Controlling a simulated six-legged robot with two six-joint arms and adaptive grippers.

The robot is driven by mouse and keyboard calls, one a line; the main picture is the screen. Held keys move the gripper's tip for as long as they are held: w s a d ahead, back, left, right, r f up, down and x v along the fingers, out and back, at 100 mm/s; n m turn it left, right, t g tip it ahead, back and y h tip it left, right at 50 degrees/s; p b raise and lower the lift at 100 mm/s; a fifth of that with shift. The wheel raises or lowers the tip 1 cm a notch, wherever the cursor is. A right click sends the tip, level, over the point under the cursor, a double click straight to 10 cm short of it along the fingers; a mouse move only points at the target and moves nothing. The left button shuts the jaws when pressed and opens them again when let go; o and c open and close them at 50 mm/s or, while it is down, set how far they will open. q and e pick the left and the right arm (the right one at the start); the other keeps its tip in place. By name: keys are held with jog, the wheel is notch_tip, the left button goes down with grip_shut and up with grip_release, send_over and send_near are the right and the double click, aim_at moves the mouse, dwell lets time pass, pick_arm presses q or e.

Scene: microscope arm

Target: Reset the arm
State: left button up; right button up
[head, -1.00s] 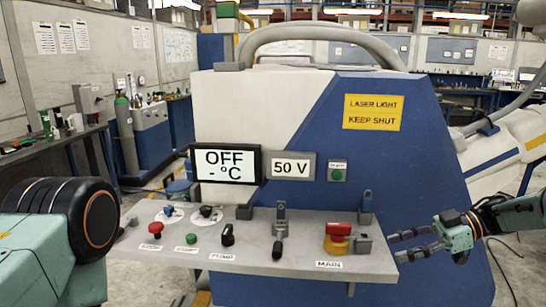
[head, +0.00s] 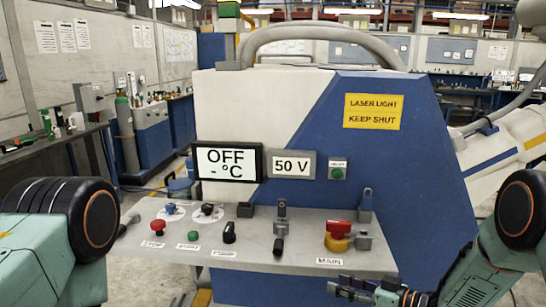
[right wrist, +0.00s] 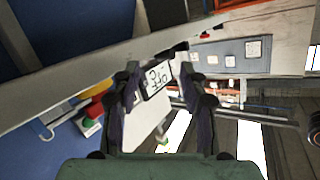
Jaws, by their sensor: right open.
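In the head view a sloped grey control panel (head: 180,248) sticks out from the blue and white machine (head: 400,180). A red handle on a yellow base (head: 337,236), the MAIN switch, is at its right; it also shows in the right wrist view (right wrist: 98,100). A red button (head: 157,227), a green button (head: 193,236), a black PUMP knob (head: 229,232) and a black-handled lever (head: 279,230) are further left. My right gripper (head: 340,287) is open and empty, near the panel's lower right front edge, apart from the controls. My left gripper is out of view.
Above the panel are a display (head: 226,162) reading OFF, a 50 V display (head: 291,164) and a green button (head: 337,173). A yellow laser sign (head: 373,111) is on the blue face.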

jog(key=s+f+m+g+h, duration=0.2)
jog(key=s+f+m+h, duration=0.4)
jog(key=s+f, duration=0.75)
jog(key=s+d+m+g+h, duration=0.1)
jog(key=s+d+g+h, duration=0.25)
jog(key=s, duration=1.05)
jog(key=s+d+g+h, duration=0.2)
jog(key=s+g, duration=0.2)
jog(key=s, duration=0.9)
notch_tip(320, 180, down, 9)
jog(key=b, duration=0.8)
jog(key=shift+d+r, duration=0.2)
jog(key=shift+d, duration=0.05)
jog(key=shift+h, duration=0.25)
